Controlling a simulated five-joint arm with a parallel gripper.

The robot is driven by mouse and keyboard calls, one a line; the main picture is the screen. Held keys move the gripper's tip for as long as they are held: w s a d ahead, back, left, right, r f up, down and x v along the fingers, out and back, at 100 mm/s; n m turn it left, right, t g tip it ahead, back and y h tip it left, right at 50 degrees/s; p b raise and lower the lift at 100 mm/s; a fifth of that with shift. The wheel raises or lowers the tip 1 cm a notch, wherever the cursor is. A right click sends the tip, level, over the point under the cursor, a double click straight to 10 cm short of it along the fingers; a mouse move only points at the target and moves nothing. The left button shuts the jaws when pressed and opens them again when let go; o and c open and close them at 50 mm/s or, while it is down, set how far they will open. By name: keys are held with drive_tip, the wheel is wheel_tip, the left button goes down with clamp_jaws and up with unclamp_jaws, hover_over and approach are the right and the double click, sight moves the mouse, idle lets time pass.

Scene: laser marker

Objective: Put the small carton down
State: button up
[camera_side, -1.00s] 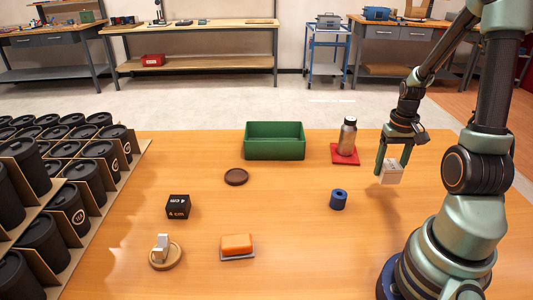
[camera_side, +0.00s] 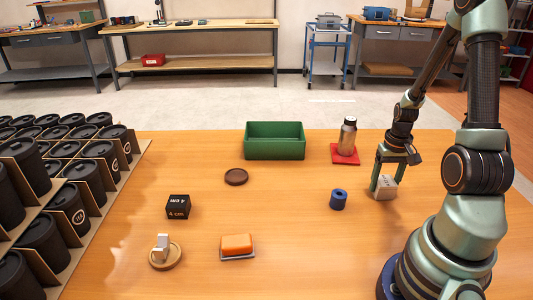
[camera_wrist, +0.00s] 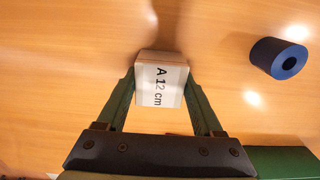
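The small carton (camera_side: 385,188) is a white box at the right of the table in the side view. In the wrist view the carton (camera_wrist: 162,84) shows the print "A 12 cm". My gripper (camera_side: 388,176) points down with one finger on each side of it. In the wrist view the fingers of my gripper (camera_wrist: 160,88) appear to touch its two sides. The carton is at or very near the wooden tabletop (camera_side: 290,215); its underside is hidden, so I cannot tell if it touches.
A green bin (camera_side: 274,150), brown disc (camera_side: 236,177), black cube (camera_side: 178,207) and orange block (camera_side: 236,244) are farther left.

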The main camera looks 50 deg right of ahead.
sight(385, 180)
drive_tip(key=o, duration=0.4)
wheel_tip(385, 180, up, 11)
drive_tip(key=w+a+r+n+t, duration=0.2)
drive_tip(key=a+r+n, duration=0.1)
drive_tip(key=a, duration=0.5)
drive_tip(key=w+a+r+n+t, duration=0.1)
drive_tip(key=w+a+r+n, duration=0.2)
drive_tip(key=a+r, duration=0.2)
drive_tip(key=w+a+r+n+t, duration=0.2)
drive_tip(key=w+a+r+n, duration=0.1)
drive_tip(key=a, duration=0.8)
drive_tip(key=shift+w+a+r+t, duration=0.2)
drive_tip(key=shift+a+r+t, duration=0.1)
drive_tip(key=shift+r, duration=0.55)
drive_tip(key=shift+d, duration=0.1)
